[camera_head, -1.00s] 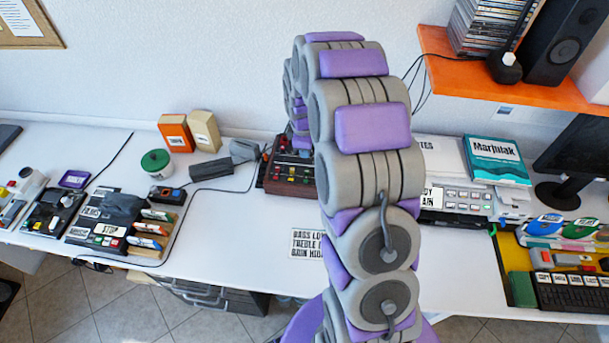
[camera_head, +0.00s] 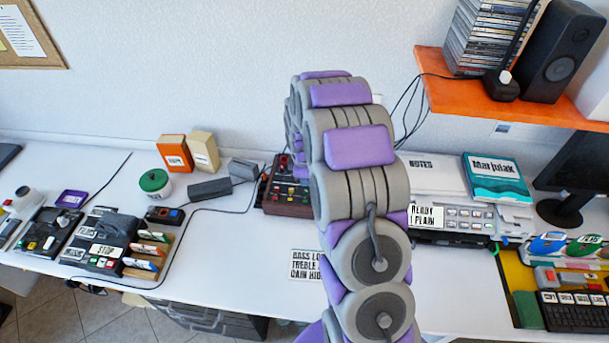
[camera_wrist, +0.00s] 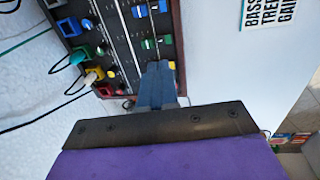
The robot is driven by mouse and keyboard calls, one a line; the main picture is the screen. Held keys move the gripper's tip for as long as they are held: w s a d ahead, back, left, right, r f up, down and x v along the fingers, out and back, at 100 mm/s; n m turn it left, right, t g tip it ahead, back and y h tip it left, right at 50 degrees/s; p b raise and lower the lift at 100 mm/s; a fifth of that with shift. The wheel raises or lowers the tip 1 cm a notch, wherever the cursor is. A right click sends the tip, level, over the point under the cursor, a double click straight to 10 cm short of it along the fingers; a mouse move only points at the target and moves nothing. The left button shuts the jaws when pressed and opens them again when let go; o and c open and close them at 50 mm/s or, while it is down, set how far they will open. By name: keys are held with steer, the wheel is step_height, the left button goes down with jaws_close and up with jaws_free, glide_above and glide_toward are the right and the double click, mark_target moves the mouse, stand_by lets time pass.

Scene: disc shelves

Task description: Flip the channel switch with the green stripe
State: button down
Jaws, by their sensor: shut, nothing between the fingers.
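A dark mixer with wooden sides (camera_head: 287,207) stands on the white table against the wall, partly hidden by my arm. The wrist view shows its black panel (camera_wrist: 122,50) with slots, small knobs and coloured caps. A green cap (camera_wrist: 148,44) and a blue cap (camera_wrist: 139,11) sit on the panel. I cannot make out which switch bears a green stripe. My gripper (camera_wrist: 158,68) is shut and empty, its blue fingers over the panel's lower right part. I cannot tell whether the tips touch it. In the head view my gripper is hidden behind my arm.
Blue, green and yellow plugs with cables (camera_wrist: 85,70) stick out at the mixer's left in the wrist view. A printed label (camera_head: 307,265) lies on the table in front of the mixer. An orange shelf (camera_head: 520,95) hangs at the upper right.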

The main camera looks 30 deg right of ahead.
mark_target(306, 197)
steer(key=f, duration=0.3)
steer(key=f+b, duration=0.1)
steer(key=f, duration=0.2)
steer(key=w+f+b, duration=0.1)
steer(key=f, duration=0.2)
steer(key=shift+d+f, duration=0.1)
steer(key=shift+d, duration=0.25)
